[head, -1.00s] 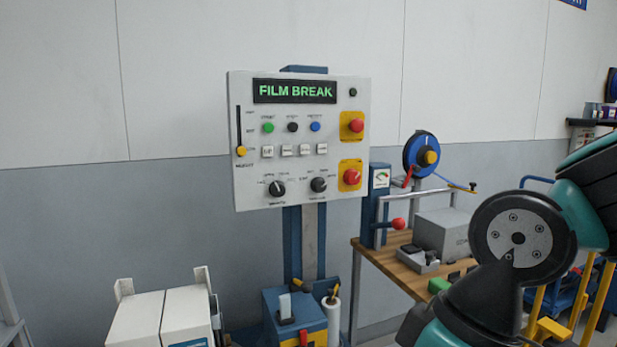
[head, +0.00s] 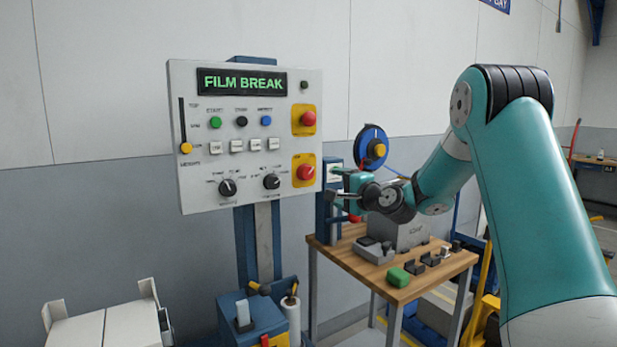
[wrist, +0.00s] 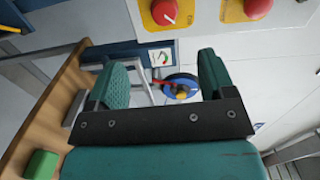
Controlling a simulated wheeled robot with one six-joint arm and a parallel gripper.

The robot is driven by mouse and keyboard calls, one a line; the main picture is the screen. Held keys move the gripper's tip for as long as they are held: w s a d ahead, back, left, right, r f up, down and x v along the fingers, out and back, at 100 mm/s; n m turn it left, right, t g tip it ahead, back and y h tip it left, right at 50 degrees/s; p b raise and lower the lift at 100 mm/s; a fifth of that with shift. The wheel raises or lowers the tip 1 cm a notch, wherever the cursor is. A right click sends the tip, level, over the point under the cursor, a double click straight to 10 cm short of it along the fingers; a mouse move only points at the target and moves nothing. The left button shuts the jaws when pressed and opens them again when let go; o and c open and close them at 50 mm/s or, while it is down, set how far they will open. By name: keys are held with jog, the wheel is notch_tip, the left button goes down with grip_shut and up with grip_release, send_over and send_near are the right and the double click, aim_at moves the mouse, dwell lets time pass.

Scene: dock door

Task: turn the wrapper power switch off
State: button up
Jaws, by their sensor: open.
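The control panel (head: 250,150) has a "FILM BREAK" display. At its lower right, a red rotary switch (head: 306,173) on a yellow plate looks like the power switch. A red button (head: 307,119) on a similar plate is above it. In the wrist view the red switch (wrist: 165,11) shows a white pointer line and is cut by the top edge, with the red button (wrist: 257,8) to its right. My gripper (head: 340,188) is just right of the panel's lower right edge; in the wrist view its jaws (wrist: 158,78) are apart and empty, not touching the switch.
A wooden bench (head: 375,275) stands right of the panel, holding a grey box (head: 398,231) and a green block (head: 398,277). A blue reel (head: 371,146) stands behind my gripper. Two black knobs (head: 228,188) (head: 271,181) are left of the switch.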

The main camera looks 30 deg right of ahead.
aim_at(309, 174)
jog(key=shift+m+h, duration=0.3)
jog(key=w+p, duration=0.2)
jog(key=w, duration=0.3)
jog(key=w+p, duration=0.2)
jog(key=w, duration=0.4)
jog(key=w+p, duration=0.2)
jog(key=w, duration=0.4)
jog(key=shift+w+d, duration=0.2)
jog(key=shift+d, duration=0.15)
jog(key=c, duration=0.9)
